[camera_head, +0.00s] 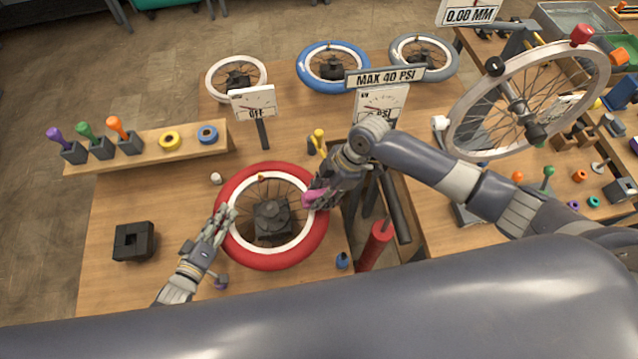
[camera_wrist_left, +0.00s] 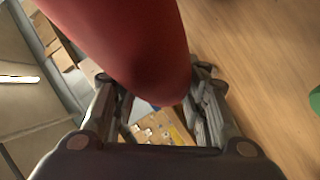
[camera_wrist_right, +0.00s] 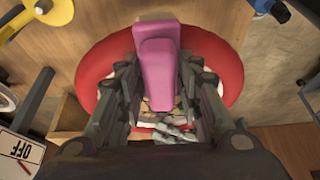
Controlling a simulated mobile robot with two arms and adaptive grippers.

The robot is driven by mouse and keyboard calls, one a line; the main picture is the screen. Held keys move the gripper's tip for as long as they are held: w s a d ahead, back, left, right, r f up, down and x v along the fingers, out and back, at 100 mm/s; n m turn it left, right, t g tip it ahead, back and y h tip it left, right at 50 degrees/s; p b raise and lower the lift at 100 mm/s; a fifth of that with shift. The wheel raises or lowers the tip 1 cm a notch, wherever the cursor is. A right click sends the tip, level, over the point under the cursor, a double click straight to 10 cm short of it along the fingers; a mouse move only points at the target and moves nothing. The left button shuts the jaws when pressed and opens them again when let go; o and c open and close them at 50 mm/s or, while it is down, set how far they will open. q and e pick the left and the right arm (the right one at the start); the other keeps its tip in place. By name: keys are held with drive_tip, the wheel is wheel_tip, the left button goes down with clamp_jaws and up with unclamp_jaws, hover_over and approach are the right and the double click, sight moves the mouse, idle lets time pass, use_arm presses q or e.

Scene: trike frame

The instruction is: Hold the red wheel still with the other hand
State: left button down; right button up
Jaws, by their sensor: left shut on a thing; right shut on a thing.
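The red wheel (camera_head: 240,256) has a red tyre, white rim and thin spokes. It lies flat on the wooden table around a dark block (camera_head: 271,217). My left gripper (camera_head: 222,222) is at the wheel's left side, shut on the red tyre; in the left wrist view the tyre (camera_wrist_left: 130,45) passes between its fingers. My right gripper (camera_head: 318,192) is over the wheel's right side, shut on a pink piece (camera_head: 314,199). In the right wrist view the pink piece (camera_wrist_right: 157,55) stands out between the fingers, with the red tyre (camera_wrist_right: 95,75) behind it.
A rack (camera_head: 150,147) with coloured-handled tools stands at the left. A dark square block (camera_head: 134,241) lies in front of it. Wheels with white (camera_head: 209,78), blue (camera_head: 303,72) and grey (camera_head: 447,70) tyres lie at the back. A red cylinder (camera_head: 374,247) stands right of my right gripper.

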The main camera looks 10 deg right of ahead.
use_arm(q)
drive_tip(key=shift+s+f, duration=0.35)
drive_tip(key=shift+f, duration=0.1)
use_arm(e)
drive_tip(key=s, duration=0.2)
drive_tip(key=shift+s+d+f, duration=0.1)
drive_tip(key=shift+s+d, duration=0.15)
drive_tip(key=shift+s, duration=0.05)
use_arm(q)
drive_tip(key=shift+a, duration=0.1)
use_arm(e)
wheel_tip(320, 180, up, 8)
use_arm(q)
drive_tip(key=c, duration=1.2)
unclamp_jaws()
drive_tip(key=o, duration=0.3)
drive_tip(key=shift+w+r, duration=0.1)
drive_tip(key=shift+o, duration=0.2)
drive_tip(key=shift+w+r, duration=0.1)
use_arm(e)
drive_tip(key=shift+w, duration=0.1)
use_arm(q)
drive_tip(key=shift+r, duration=0.1)
drive_tip(key=v, duration=1.2)
